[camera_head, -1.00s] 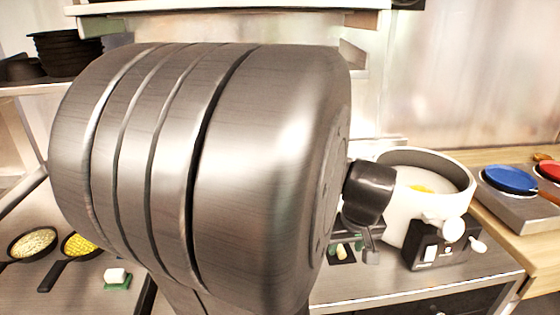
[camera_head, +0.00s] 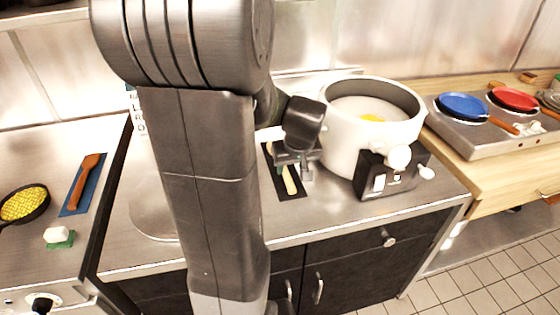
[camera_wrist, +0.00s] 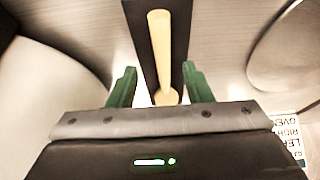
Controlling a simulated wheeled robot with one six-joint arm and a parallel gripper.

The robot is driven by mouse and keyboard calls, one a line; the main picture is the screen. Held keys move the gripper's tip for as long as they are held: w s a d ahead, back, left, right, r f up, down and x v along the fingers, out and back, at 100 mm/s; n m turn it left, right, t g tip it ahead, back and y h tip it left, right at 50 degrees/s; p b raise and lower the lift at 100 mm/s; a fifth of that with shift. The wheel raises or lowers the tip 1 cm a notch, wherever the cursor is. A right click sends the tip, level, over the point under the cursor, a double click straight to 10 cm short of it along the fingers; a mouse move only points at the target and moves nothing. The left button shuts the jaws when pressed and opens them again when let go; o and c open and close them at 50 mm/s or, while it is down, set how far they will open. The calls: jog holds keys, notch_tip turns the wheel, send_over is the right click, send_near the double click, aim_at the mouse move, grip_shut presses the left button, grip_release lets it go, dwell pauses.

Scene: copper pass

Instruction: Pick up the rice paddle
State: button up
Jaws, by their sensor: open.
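The rice paddle (camera_wrist: 160,50) is a pale wooden utensil lying lengthwise on a narrow black mat (camera_wrist: 182,32). In the head view, part of the paddle (camera_head: 289,181) shows on its mat (camera_head: 297,191) on the steel counter, left of the white pot; my gripper and arm hide the rest. My gripper (camera_wrist: 160,86) is open and empty over the mat, its two green fingers on either side of the paddle in the wrist view. The paddle's near end is partly hidden behind the gripper body. I cannot tell the height gap.
A white pot (camera_head: 345,139) with a black control box (camera_head: 375,178) stands close right of the mat. A brown spatula (camera_head: 84,178) on a blue mat, a pan of yellow food (camera_head: 24,204) and a white block (camera_head: 57,232) are at left. Blue (camera_head: 462,106) and red (camera_head: 515,98) pans are at right.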

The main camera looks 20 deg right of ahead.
aim_at(288, 177)
jog(key=shift+p+x, duration=0.3)
jog(key=shift+x, duration=2.4)
jog(key=shift+s+a, duration=0.15)
jog(key=shift+s, duration=0.05)
grip_shut()
